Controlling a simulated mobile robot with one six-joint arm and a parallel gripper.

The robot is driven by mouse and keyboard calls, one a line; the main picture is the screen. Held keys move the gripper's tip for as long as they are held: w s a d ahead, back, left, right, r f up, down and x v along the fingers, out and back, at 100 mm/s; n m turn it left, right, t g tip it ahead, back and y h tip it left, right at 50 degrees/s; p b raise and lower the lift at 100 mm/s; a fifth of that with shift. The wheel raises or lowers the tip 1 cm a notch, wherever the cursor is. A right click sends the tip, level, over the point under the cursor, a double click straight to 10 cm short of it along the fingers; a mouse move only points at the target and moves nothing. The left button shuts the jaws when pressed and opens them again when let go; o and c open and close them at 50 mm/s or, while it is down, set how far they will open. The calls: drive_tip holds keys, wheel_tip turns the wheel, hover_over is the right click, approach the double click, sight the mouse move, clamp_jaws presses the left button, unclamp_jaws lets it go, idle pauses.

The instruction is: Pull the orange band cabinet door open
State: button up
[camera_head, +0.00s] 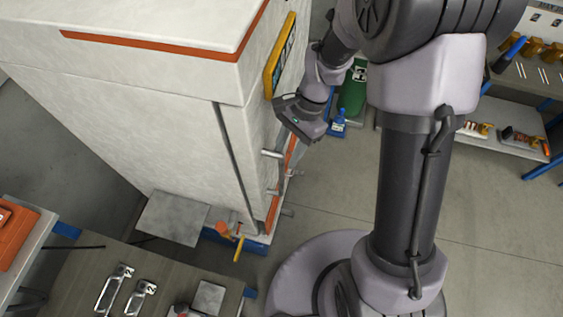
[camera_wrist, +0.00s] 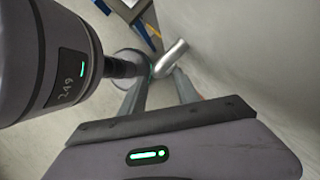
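The white cabinet (camera_head: 190,130) stands at the left in the head view, with an orange band (camera_head: 150,45) near its top. More orange shows low along its right-hand face (camera_head: 272,215). Short metal bars (camera_head: 271,154) stick out from that face. My gripper (camera_head: 290,150) is beside this face, pointing down toward the bars, its fingertips partly hidden. In the wrist view, my gripper's two fingers (camera_wrist: 160,88) are apart. A rounded metal handle (camera_wrist: 170,58) lies at the fingertips, close to the right finger. I cannot tell whether they touch. The door seam is not clear.
A yellow-framed panel (camera_head: 280,55) is on the cabinet's side, near my arm. A bench with metal handles (camera_head: 115,288) is at the lower left. A shelf with tools (camera_head: 510,135) stands at the right. A green container (camera_head: 352,90) is on the floor behind. Floor right of my column is clear.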

sight(281, 165)
drive_tip(key=x, duration=0.5)
clamp_jaws()
idle(1.4)
